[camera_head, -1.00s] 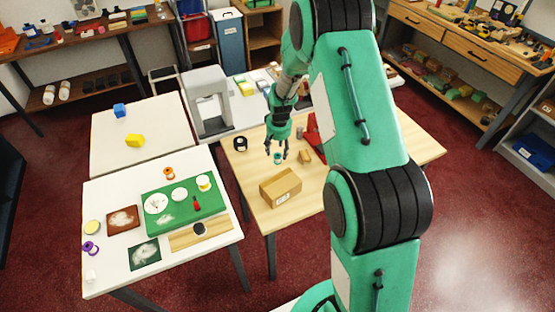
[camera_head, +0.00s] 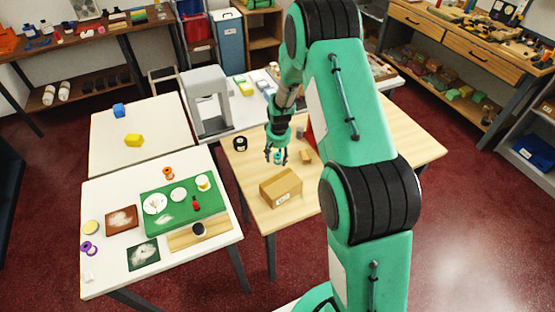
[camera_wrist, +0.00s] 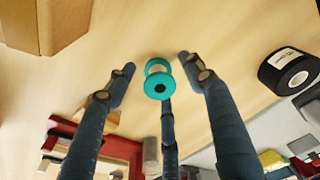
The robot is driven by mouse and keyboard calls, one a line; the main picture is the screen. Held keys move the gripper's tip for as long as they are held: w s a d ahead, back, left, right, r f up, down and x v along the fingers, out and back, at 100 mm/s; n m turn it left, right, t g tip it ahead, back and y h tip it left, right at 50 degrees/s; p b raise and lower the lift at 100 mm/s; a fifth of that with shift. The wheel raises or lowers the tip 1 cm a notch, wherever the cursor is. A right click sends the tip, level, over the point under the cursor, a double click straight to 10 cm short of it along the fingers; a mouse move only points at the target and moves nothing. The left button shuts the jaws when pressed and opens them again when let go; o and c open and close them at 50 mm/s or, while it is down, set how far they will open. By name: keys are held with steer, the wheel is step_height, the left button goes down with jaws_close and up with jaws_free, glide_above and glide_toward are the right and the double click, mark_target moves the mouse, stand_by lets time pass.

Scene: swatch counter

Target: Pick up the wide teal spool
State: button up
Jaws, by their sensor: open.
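The teal spool (camera_wrist: 159,80) stands on the wooden table, its near round flange with a dark centre hole facing the wrist camera. In the wrist view it lies between the fingertips of my gripper (camera_wrist: 156,75), with bare table on both sides of it. My gripper is open and its fingers do not appear to touch the spool. In the head view my gripper (camera_head: 277,157) is low over the table, and the spool (camera_head: 278,160) is small and partly hidden among the fingers.
A cardboard box (camera_head: 281,187) stands in front of my gripper, and a small brown block (camera_head: 306,157) is to its right. A black tape roll (camera_head: 240,144) lies to the left. A red item (camera_wrist: 110,145) also shows in the wrist view. The table's right part is clear.

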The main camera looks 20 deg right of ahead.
mark_target(277, 155)
steer(key=c, duration=1)
steer(key=shift+r, duration=0.15)
step_height(277, 155, up, 10)
steer(key=shift+f+p, duration=0.1)
steer(key=shift+p, duration=0.6)
